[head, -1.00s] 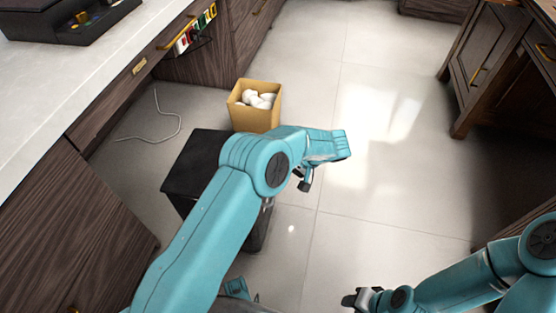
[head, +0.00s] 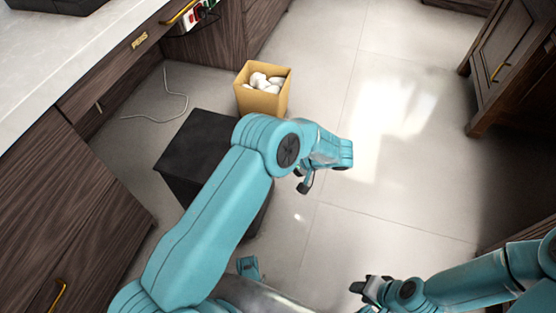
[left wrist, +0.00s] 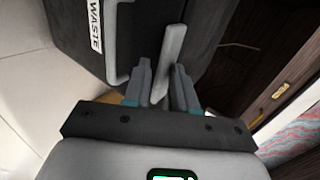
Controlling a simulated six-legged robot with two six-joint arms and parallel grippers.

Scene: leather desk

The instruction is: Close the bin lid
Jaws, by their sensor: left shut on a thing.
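The black bin (head: 200,140) stands on the floor beside the counter in the head view, its dark top partly covered by my left arm. In the left wrist view the bin's dark side (left wrist: 75,20) shows a white WASTE label and a pale curved handle (left wrist: 116,55). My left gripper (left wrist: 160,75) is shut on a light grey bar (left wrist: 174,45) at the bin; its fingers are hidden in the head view. I cannot tell how far the lid is open. My right gripper (head: 362,287) is low at the right, away from the bin; its jaw gap is unclear.
A tan box of white crumpled balls (head: 264,90) stands behind the bin. A white cable (head: 180,108) lies on the floor. The counter (head: 75,60) and wooden drawers (head: 65,210) border the left. A wooden cabinet (head: 510,70) stands at the right; open floor lies between.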

